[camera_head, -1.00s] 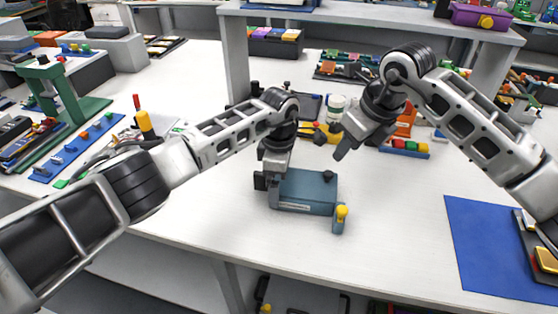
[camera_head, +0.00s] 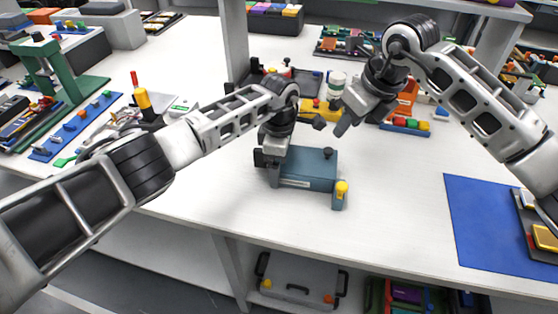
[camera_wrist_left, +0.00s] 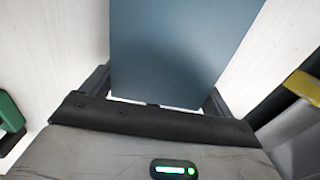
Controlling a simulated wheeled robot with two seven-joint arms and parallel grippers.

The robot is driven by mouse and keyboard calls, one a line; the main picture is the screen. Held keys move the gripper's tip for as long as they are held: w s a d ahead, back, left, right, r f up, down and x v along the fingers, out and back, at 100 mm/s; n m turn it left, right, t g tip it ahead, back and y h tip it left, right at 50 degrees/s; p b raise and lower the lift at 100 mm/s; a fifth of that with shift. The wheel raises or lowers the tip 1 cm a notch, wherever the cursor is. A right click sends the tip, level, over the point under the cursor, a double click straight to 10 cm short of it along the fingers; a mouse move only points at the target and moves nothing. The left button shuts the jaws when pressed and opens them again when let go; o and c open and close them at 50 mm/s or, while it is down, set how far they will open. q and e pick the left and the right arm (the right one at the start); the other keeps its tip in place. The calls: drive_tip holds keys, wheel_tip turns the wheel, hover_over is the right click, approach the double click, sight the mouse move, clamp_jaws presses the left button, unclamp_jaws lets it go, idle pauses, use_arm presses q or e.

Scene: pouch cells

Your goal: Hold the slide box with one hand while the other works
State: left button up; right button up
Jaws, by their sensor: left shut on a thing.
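The slide box (camera_head: 306,168) is a blue-grey block with a black knob on top, sitting on the white table. A small post with a yellow knob (camera_head: 342,188) stands at its front right corner. My left gripper (camera_head: 270,160) is shut on the left end of the box. In the left wrist view the box's plain blue-grey face (camera_wrist_left: 185,50) lies between the two fingers of the left gripper (camera_wrist_left: 158,100). My right gripper (camera_head: 341,125) hangs above and behind the box, apart from it, with its fingers angled down-left. Its finger gap is not clear.
A blue mat (camera_head: 485,210) lies at the right. A green stand (camera_head: 60,70) and a blue strip with pegs (camera_head: 75,128) are at the left. A white jar (camera_head: 337,80) and coloured parts stand behind the box. Table to the box's front right is clear.

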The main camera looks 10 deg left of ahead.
idle(0.3)
drive_tip(key=shift+o, duration=0.8)
drive_tip(key=t+y, duration=0.2)
drive_tip(key=y, duration=0.2)
approach(329, 150)
drive_tip(key=f, duration=0.1)
drive_tip(key=s+a+f, duration=0.1)
drive_tip(key=shift+s+a+f+m, duration=0.2)
drive_tip(key=shift+s+f+m, duration=0.05)
drive_tip(key=shift+f+m, duration=0.05)
drive_tip(key=s+d+t+y, duration=0.2)
drive_tip(key=s+d+t, duration=0.2)
drive_tip(key=d+t, duration=0.1)
drive_tip(key=shift+m, duration=0.3)
drive_tip(key=x, duration=1.1)
drive_tip(key=shift+a+r, duration=0.3)
drive_tip(key=shift+r, duration=0.1)
drive_tip(key=shift+c, duration=0.3)
